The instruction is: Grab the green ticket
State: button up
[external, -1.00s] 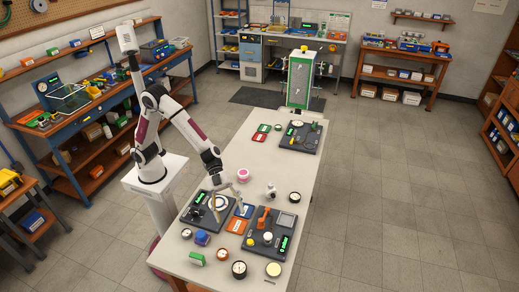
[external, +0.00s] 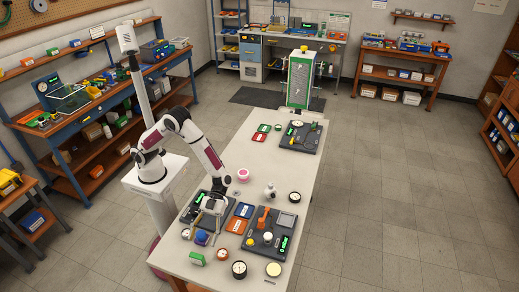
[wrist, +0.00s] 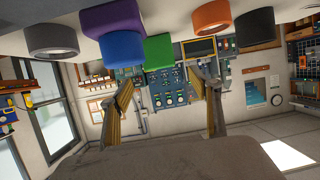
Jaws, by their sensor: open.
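A flat green card (external: 264,128) lies on the far part of the white table, beside a red card. A green block (external: 196,259) with a pale side stands at the table's front left; a green block (wrist: 158,52) also shows in the wrist view, near the blue and purple objects. I cannot tell which green thing is the ticket. My gripper (external: 207,226) is low over the front left of the table, at the left dark panel, behind the blue-purple object. In the wrist view its two fingers (wrist: 166,98) are wide apart with nothing between them.
A blue-purple object (external: 201,238), a blue card (external: 243,210), an orange card (external: 236,226) and round gauges (external: 239,269) crowd the near table. A dark panel with an orange handle (external: 263,218) stands to the right. The table's middle is clearer.

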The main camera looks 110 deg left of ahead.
aim_at(196, 255)
jog(key=shift+d, duration=0.1)
jog(key=shift+x, duration=1.2)
jog(key=shift+d, duration=0.1)
jog(key=shift+x, duration=2.5)
jog(key=c, duration=1.1)
